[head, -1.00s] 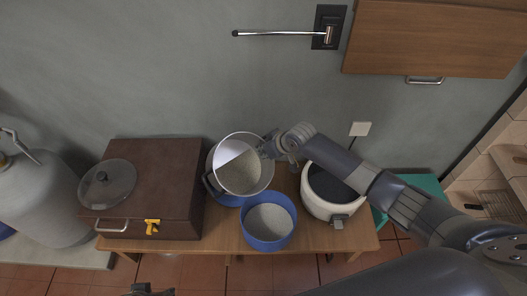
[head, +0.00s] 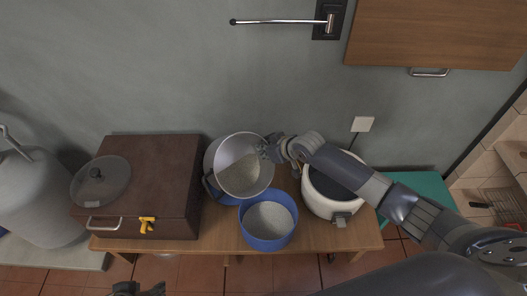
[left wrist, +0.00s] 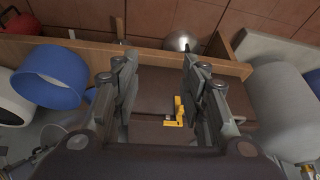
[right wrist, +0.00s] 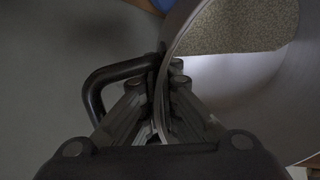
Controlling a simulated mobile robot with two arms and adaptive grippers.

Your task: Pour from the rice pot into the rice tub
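The rice pot (head: 225,146) is a silvery metal pot with dark handles, tilted toward the front, with pale grain inside. My right gripper (head: 268,152) is shut on its right rim; the right wrist view shows the fingers (right wrist: 165,100) closed over the pot wall (right wrist: 180,38) beside a black handle. The rice tub (head: 249,238) is a round blue tub holding pale grain, just in front of the pot. It also shows in the left wrist view (left wrist: 45,92). My left gripper (head: 138,290) is low at the bottom edge; the left wrist view shows its fingers (left wrist: 158,75) apart and empty.
A brown box (head: 160,155) with a glass lid (head: 100,182) and yellow latch (head: 147,225) stands left on the wooden table (head: 215,238). A white rice cooker (head: 318,203) stands right of the tub. A grey gas cylinder (head: 42,200) is far left.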

